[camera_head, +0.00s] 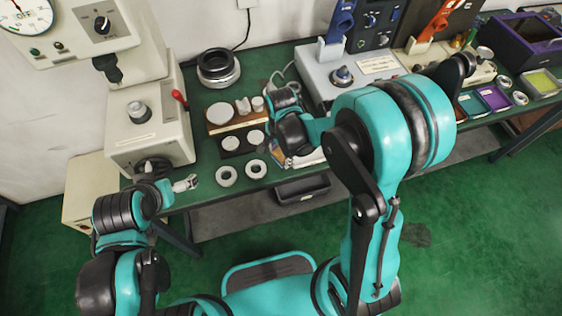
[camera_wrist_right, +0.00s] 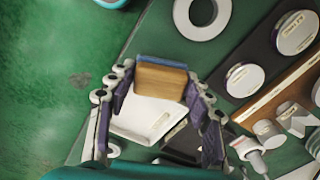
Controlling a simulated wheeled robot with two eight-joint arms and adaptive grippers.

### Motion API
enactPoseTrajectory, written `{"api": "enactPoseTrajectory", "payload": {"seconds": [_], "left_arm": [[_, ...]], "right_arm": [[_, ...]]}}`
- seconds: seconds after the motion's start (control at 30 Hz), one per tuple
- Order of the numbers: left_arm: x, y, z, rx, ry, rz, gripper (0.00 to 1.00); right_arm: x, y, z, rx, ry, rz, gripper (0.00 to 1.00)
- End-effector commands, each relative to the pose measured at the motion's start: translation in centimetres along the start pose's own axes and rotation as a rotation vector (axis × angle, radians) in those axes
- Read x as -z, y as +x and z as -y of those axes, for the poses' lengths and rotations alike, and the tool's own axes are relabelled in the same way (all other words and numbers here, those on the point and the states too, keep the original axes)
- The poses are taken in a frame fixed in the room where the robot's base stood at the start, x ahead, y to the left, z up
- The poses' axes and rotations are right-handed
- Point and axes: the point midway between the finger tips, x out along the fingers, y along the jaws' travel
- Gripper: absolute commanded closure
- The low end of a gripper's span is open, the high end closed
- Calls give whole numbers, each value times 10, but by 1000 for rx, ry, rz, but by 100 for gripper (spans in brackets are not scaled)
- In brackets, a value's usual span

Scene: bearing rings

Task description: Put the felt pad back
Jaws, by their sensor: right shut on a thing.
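In the right wrist view, my right gripper (camera_wrist_right: 160,80) is shut on a wooden block with a blue layer along its far edge; I take this to be the felt pad (camera_wrist_right: 160,78). It is held above the bench's front edge, over a white tray-like piece (camera_wrist_right: 145,122). In the head view my right arm's wrist covers most of this gripper and the pad. My left gripper (camera_head: 185,183) hangs at the bench's front left, beside the pale rings; its opening is too small to judge.
Two pale rings (camera_head: 227,176) (camera_head: 256,168) lie on the green bench. Behind them are a dark holder (camera_head: 240,142) with white discs and a wooden holder (camera_head: 222,117). A press-like machine (camera_head: 150,130) stands left, and a grey control box (camera_head: 350,75) stands behind my right arm.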

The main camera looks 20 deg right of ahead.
Motion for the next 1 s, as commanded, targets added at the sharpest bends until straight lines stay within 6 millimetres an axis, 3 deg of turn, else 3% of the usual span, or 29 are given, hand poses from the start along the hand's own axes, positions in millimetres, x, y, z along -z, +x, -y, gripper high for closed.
{"api": "enactPoseTrajectory", "payload": {"seconds": [0.3, 0.67, 0.7, 0.77, 1.0], "left_arm": [[-11, 16, 0, 0, 0, 0, 0], [-13, 18, 0, 0, 0, 0, 0], [-13, 18, 0, 0, 0, 0, 0], [-12, 17, 0, 0, 0, 0, 0], [-12, 17, 0, 0, 0, 0, 0]], "right_arm": [[0, 40, -1, 0, 0, 0, 76], [0, 43, -1, 0, 0, 0, 76], [0, 43, -1, 0, 0, 0, 44], [0, 42, -1, 0, 0, 0, 28], [0, 42, -1, 0, 0, 0, 28]]}}
